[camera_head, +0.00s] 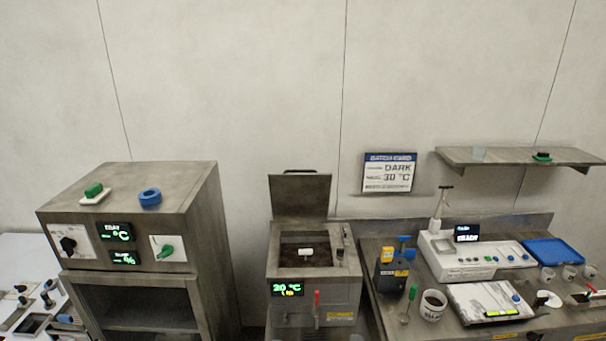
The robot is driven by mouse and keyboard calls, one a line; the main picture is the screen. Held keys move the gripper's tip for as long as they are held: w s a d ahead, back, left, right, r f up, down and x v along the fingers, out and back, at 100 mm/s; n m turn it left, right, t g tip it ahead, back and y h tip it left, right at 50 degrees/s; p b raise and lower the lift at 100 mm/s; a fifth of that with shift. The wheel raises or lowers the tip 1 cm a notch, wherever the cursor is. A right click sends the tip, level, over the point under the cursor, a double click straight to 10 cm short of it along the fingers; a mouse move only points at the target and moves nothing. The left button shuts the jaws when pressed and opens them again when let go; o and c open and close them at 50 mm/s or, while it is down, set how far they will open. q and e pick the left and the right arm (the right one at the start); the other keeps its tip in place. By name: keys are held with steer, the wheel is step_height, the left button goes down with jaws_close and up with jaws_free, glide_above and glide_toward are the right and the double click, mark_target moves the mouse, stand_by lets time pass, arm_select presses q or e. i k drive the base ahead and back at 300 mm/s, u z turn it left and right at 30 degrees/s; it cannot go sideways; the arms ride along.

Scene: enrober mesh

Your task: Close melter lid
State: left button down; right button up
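The melter (312,284) stands in the middle of the view, a steel box with a lit green display on its front left and a red-handled lever on its front. Its lid (300,197) stands upright, hinged at the back, with a dark handle on its top edge. The open well shows a dark brown surface with a small white piece in it. Neither of my grippers shows in the head view.
A steel cabinet (130,220) with knobs stands close on the left. A steel bench (400,330) on the right holds a white device (472,258), a blue tray (551,252) and a cup (432,306). A wall shelf (515,157) hangs at the upper right.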

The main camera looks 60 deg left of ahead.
mark_target(295, 198)
steer(key=k, duration=0.4)
steer(key=u, duration=0.75)
